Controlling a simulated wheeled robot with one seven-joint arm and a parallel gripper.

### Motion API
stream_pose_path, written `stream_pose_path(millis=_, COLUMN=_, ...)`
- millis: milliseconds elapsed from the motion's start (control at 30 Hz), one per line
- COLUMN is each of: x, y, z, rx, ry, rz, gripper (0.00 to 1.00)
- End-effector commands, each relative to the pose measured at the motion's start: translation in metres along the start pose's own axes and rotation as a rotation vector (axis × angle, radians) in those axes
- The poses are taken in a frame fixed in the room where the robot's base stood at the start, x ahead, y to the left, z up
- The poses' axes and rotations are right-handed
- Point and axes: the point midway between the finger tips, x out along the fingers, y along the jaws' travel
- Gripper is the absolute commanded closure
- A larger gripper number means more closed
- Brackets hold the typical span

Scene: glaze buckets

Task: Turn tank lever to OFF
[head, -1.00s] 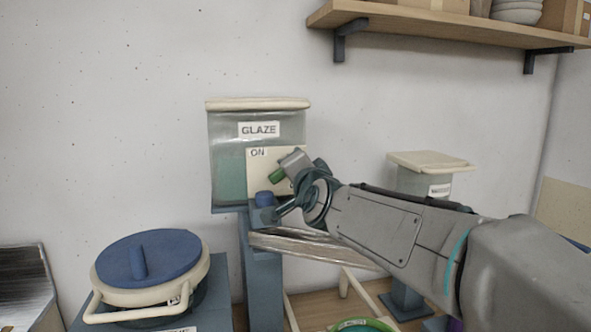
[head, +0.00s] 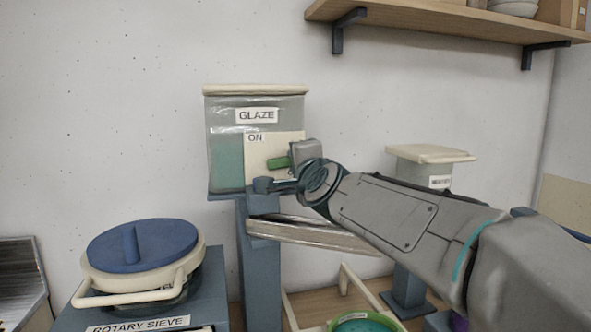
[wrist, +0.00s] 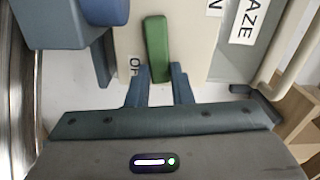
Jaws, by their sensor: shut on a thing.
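The glaze tank (head: 226,150) stands against the wall with a cream lid and a GLAZE label. A cream plate (head: 258,150) on its front carries an ON label at upper left. The green tank lever (head: 278,163) lies about level across this plate in the head view. My gripper (wrist: 160,72) is shut on one end of the green lever (wrist: 157,38), with a finger on each side in the wrist view. In the head view my gripper and wrist hide the plate's lower right.
A blue stand (head: 262,260) holds the tank, with a blue spout piece (head: 264,185) at its front and a metal trough (head: 310,234) below. A rotary sieve (head: 143,262) stands at left. A second lidded container (head: 432,155) stands right, behind my arm. A shelf (head: 450,28) hangs above.

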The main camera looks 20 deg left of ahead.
Motion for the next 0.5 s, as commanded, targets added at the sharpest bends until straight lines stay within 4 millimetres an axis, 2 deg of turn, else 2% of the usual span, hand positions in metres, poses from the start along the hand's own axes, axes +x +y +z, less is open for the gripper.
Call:
stream_pose_path(millis=200, x=0.0001, y=0.006, z=0.0, rx=0.099, ry=0.001, rz=0.0, gripper=1.0)
stream_pose_path(millis=500, x=0.0002, y=0.0069, z=0.0001, rx=0.148, ry=0.001, rz=0.001, gripper=1.0)
